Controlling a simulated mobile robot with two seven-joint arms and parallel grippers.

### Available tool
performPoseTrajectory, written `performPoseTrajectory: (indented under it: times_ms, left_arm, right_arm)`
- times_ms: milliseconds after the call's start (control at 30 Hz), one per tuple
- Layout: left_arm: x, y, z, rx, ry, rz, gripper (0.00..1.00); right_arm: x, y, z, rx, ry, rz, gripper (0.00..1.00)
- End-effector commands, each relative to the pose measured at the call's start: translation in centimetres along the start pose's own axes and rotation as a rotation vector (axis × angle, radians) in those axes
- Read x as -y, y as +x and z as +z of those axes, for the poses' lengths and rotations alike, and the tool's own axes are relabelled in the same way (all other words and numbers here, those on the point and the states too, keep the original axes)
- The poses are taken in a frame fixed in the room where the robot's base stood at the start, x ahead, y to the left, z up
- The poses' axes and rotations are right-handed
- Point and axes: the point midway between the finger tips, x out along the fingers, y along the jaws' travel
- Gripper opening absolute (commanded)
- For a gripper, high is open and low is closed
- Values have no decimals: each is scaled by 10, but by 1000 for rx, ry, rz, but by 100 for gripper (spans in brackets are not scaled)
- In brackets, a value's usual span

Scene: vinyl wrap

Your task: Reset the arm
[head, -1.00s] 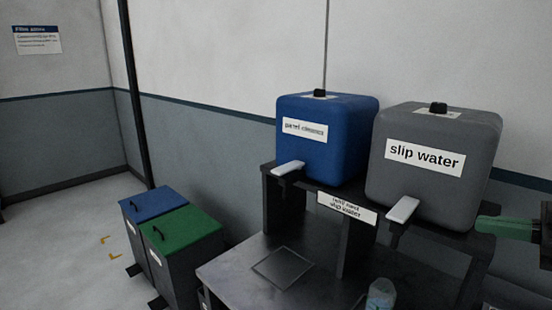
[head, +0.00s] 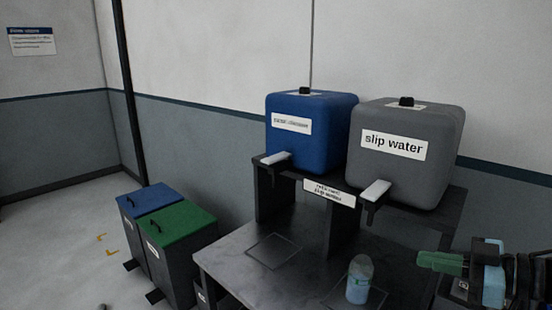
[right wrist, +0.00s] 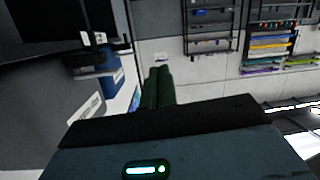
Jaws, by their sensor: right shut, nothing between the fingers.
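My right gripper (head: 440,262) is at the right edge of the head view, beside the dark stand. Its green fingers are shut with nothing between them, and they also show in the right wrist view (right wrist: 158,88). A clear bottle with pale blue liquid (head: 358,280) stands upright on the lower shelf, to the left of the right gripper and apart from it. The grey "slip water" tank (head: 405,170) and the blue tank (head: 310,150) sit on the upper shelf. My left gripper is not in view.
The dark stand (head: 225,262) has a square outline on its lower shelf, left of the bottle. Bins with a blue lid (head: 150,199) and a green lid (head: 172,223) stand on the floor at left. The right wrist view shows wall racks (right wrist: 270,45) with coloured rolls.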

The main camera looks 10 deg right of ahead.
Motion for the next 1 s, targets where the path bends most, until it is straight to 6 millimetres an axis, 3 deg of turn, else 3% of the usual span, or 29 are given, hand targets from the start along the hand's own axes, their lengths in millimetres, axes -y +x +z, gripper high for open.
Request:
performPoseTrajectory:
  times_ms: [200, 500, 767, 1000]
  left_arm:
    - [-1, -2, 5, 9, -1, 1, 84]
    - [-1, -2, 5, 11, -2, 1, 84]
    - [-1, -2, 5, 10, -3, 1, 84]
    - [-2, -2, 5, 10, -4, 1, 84]
  right_arm:
    - [30, 49, 63, -36, 20, -11, 0]
    - [78, 91, 149, -43, 75, 77, 0]
    - [127, 104, 228, 33, 156, 216, 0]
    - [184, 93, 305, 194, 252, 357, 0]
